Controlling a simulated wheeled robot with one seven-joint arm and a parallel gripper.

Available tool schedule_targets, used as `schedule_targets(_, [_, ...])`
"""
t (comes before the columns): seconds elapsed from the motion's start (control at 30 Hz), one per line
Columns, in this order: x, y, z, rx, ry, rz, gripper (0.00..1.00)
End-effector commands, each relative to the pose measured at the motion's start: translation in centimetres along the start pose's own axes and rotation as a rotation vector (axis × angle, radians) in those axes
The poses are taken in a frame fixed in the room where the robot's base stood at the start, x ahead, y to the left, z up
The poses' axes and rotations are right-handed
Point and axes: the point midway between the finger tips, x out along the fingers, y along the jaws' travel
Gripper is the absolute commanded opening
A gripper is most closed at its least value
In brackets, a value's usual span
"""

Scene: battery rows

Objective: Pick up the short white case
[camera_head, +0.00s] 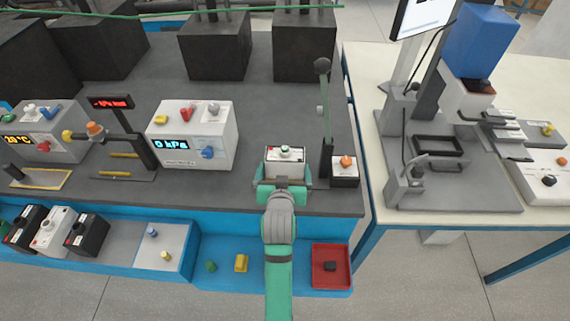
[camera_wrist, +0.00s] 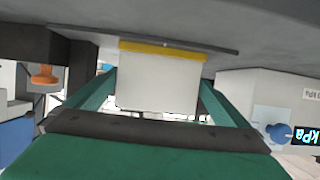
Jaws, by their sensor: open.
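A short white case (camera_head: 285,154) with a dark top panel and small terminals stands on the grey bench near its front edge. My gripper (camera_head: 284,172) is at its near side, with one green finger at its left and one at its right. In the wrist view, which is upside down, the white case (camera_wrist: 158,80) shows between the two open fingers of my gripper (camera_wrist: 157,88). A yellow strip (camera_wrist: 165,48) runs along its base. I cannot tell whether the fingers touch it. Its lower front is hidden by my gripper in the head view.
A black lever post (camera_head: 326,120) and a box with an orange knob (camera_head: 345,170) stand close right. A white kPa meter (camera_head: 195,135) stands left. Black and white cases (camera_head: 55,232) sit in the blue front tray. A red tray (camera_head: 331,254) is at front right.

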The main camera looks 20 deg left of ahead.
Motion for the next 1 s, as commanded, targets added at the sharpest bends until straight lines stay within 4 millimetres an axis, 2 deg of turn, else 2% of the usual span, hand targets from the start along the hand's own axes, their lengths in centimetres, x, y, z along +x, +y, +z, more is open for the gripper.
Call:
schedule_targets(0.1, [1.9, 0.2, -0.2, 0.001, 0.001, 0.004, 1.00])
schedule_targets(0.23, [3.2, 0.3, -0.1, 0.002, 0.000, 0.006, 1.00])
schedule_targets(0.53, [3.6, 0.3, -0.1, 0.002, 0.001, 0.006, 1.00])
schedule_targets(0.57, [3.6, 0.3, -0.1, 0.002, 0.001, 0.006, 0.95])
schedule_targets(0.7, [3.6, 0.4, -0.1, 0.002, 0.001, 0.006, 0.63])
schedule_targets(1.0, [3.5, 0.1, -0.4, 0.001, 0.004, 0.003, 0.63])
